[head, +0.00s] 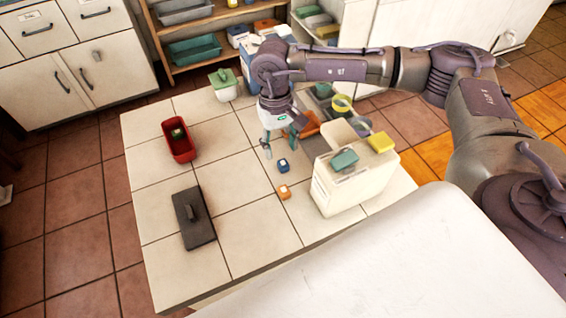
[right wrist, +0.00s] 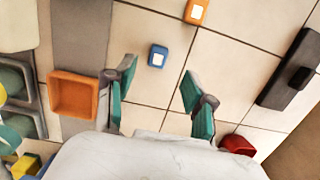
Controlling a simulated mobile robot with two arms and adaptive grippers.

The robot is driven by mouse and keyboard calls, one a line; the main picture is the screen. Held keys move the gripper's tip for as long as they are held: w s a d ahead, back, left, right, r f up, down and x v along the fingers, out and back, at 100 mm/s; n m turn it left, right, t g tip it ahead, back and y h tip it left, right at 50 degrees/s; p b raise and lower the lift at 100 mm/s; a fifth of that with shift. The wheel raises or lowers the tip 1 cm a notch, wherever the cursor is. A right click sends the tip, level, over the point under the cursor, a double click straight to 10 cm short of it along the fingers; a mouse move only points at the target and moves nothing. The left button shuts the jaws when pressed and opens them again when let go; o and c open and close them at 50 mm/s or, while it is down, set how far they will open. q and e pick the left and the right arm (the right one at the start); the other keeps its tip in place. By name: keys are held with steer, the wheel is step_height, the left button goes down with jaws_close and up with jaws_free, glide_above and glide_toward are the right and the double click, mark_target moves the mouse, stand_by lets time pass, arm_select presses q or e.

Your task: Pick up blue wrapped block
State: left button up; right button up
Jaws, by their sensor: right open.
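The blue wrapped block (head: 283,165) is a small blue cube with a white label on top, lying on the tiled table. In the right wrist view the blue block (right wrist: 158,55) lies beyond and between the two fingertips, apart from both. My right gripper (head: 279,150) hangs above the table just behind the block in the head view. In the right wrist view the gripper (right wrist: 158,82) is open and empty, its teal-padded fingers spread wide. My left gripper is not in view.
An orange wrapped block (head: 284,192) lies close to the blue one. A cream box (head: 340,190) stands to the right. A red bin (head: 179,140), a dark lidded slab (head: 193,217) and an orange container (right wrist: 75,94) are also near. The table's left-middle is clear.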

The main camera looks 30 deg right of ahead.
mark_target(283, 163)
steer(key=f, duration=0.1)
steer(key=f+p, duration=0.1)
steer(key=f, duration=0.2)
steer(key=shift+s+d+f+p, duration=0.15)
steer(key=shift+s+f+p, duration=0.2)
steer(key=shift+s+f, duration=0.05)
steer(key=shift+f, duration=0.35)
steer(key=shift+c, duration=0.3)
steer(key=c, duration=0.9)
